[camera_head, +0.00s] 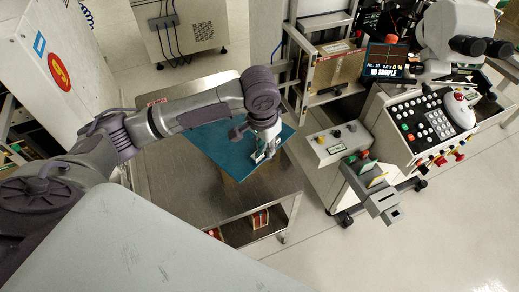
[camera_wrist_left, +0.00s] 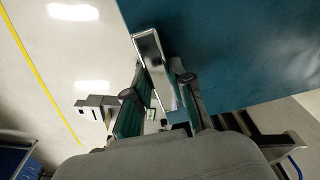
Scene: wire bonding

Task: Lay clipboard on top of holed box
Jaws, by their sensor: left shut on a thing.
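The clipboard is a flat blue-teal board (camera_head: 215,143) over the metal cart in the head view. Its teal face (camera_wrist_left: 235,50) fills the upper right of the left wrist view, with a shiny metal clip (camera_wrist_left: 150,48) at its edge. My left gripper (camera_head: 264,150) is shut on the clipboard at its right edge; its fingers (camera_wrist_left: 165,88) are around the clip in the wrist view. A brown box-like thing (camera_head: 262,178), likely the holed box, shows partly below the clipboard. Its top and any holes are hidden, and I cannot tell whether the board touches it. My right gripper is not in view.
The metal cart (camera_head: 170,190) has bare top around the clipboard, and small red-edged items (camera_head: 260,219) on its lower shelf. A control console (camera_head: 430,125) and a grey device (camera_head: 375,195) stand to the right. A shelf rack (camera_head: 325,70) stands behind.

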